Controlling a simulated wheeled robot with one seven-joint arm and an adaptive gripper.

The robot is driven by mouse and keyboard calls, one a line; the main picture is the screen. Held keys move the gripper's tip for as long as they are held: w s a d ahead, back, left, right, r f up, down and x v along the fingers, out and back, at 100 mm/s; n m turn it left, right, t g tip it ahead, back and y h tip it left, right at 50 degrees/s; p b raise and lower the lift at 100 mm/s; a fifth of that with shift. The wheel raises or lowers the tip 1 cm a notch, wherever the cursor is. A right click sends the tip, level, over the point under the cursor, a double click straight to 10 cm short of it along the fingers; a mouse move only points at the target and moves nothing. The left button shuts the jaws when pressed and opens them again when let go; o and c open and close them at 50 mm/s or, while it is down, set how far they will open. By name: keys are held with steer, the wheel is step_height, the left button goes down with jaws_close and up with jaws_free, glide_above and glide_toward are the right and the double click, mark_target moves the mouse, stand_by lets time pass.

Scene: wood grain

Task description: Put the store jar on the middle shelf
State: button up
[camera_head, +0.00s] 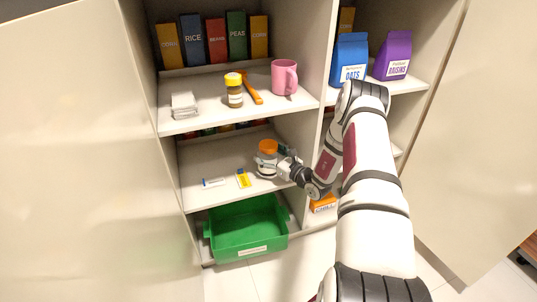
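A jar with an orange lid (268,146), apparently the store jar, is upright at the middle shelf (215,164) of the left cabinet section, near its right side. My gripper (272,160) reaches it from the right, with one finger across the jar's front and another part behind its right side. Whether the fingers press on the jar or stand slightly apart is too small to tell. The jar's base is near the shelf surface; firm contact is unclear.
A blue-white item (214,182) and a yellow item (243,178) lie left of the jar. The upper shelf holds a yellow-lidded jar (234,90), a pink mug (284,77) and boxes. A green bin (248,229) stands below. A divider (322,110) is close to my arm.

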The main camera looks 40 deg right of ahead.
steer(key=shift+r, duration=0.25)
steer(key=s+d+p, duration=0.1)
steer(key=s+p, duration=0.2)
steer(key=s, duration=0.9)
steer(key=shift+d, duration=0.15)
steer(key=shift+f, duration=0.1)
